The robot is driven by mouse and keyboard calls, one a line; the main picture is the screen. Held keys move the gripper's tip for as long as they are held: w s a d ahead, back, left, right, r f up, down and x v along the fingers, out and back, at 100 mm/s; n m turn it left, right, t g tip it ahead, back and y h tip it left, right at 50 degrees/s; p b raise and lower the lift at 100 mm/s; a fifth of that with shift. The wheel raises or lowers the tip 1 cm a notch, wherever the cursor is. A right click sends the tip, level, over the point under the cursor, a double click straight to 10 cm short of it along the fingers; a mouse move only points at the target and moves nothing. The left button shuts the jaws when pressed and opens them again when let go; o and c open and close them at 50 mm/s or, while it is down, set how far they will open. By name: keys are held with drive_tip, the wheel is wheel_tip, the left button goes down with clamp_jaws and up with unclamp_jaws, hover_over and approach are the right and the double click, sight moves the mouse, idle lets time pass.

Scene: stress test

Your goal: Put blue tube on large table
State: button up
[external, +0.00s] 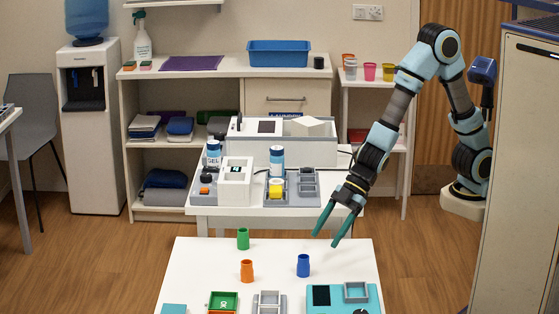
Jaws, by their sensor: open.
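A small blue tube (303,265) stands upright on the near white table (205,262), right of its middle. My gripper (327,230) is open and empty. It points down over the far right part of that table, above and to the right of the blue tube in the picture, apart from it. A second white table (325,203) stands behind, with devices on it. I cannot tell which one is the large table.
A green tube (243,238) and an orange tube (247,271) stand left of the blue one. A teal device (345,299) and a grey rack (269,303) sit at the near edge. A tall cabinet (518,180) stands at the right.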

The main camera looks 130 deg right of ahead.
drive_tip(key=s+a+m+g, duration=0.1)
drive_tip(key=s+a+g, duration=0.2)
drive_tip(key=s, duration=0.7)
drive_tip(key=s+a+m+g, duration=0.2)
drive_tip(key=s+a+g, duration=0.1)
drive_tip(key=s+a, duration=0.4)
drive_tip(key=s, duration=0.3)
drive_tip(key=shift+a+f+g+y, duration=0.25)
drive_tip(key=shift+a+g+y, duration=0.05)
drive_tip(key=shift+a+g, duration=0.1)
